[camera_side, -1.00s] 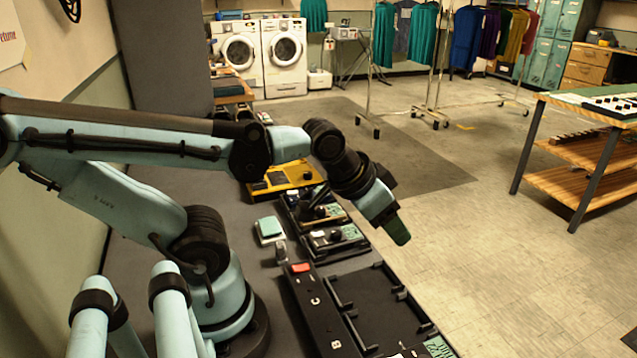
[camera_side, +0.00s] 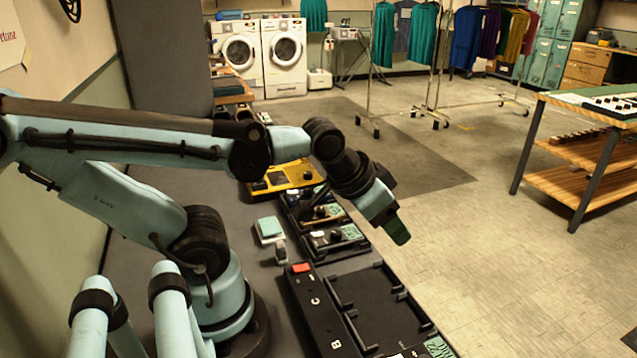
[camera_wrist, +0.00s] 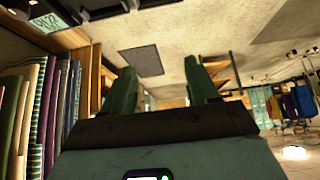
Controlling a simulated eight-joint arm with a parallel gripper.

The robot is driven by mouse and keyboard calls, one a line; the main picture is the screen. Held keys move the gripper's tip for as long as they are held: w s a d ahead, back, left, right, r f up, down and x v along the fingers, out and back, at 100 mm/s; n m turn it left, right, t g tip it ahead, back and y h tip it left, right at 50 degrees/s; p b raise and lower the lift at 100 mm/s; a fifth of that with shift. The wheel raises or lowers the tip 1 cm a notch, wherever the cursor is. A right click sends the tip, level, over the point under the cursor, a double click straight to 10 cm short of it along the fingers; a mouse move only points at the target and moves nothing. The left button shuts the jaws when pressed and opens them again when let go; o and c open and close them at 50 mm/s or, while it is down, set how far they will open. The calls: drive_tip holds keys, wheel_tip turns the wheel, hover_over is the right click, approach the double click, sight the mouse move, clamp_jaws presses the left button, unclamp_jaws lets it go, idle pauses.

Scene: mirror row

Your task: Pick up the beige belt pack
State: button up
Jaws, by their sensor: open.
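I cannot pick out a beige belt pack for sure in either view. Small dark and pale devices sit in the black trays (camera_side: 350,243) along the counter in the side view, too small to identify. My gripper (camera_side: 399,236) is above and beyond the right edge of the counter, to the right of these trays, with nothing seen in it. In the wrist view, the two green fingers of my gripper (camera_wrist: 161,88) stand apart with empty space between them.
A yellow tray (camera_side: 266,186) lies farther back on the dark counter (camera_side: 180,190). A teal-topped pale box (camera_side: 269,228) sits left of the trays. A black rack marked C and B (camera_side: 322,318), with a red piece (camera_side: 301,267), is nearest. Open floor (camera_side: 480,260) lies to the right.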

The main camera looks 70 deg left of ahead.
drive_tip(key=o, duration=0.6)
drive_tip(key=g, duration=0.7)
hover_over(321, 217)
drive_tip(key=a, duration=0.2)
drive_tip(key=f, duration=0.6)
drive_tip(key=shift+w+a+f, duration=0.1)
drive_tip(key=shift+w+f, duration=0.15)
drive_tip(key=shift+f, duration=0.05)
drive_tip(key=shift+w+f, duration=0.1)
drive_tip(key=shift+f, duration=2.5)
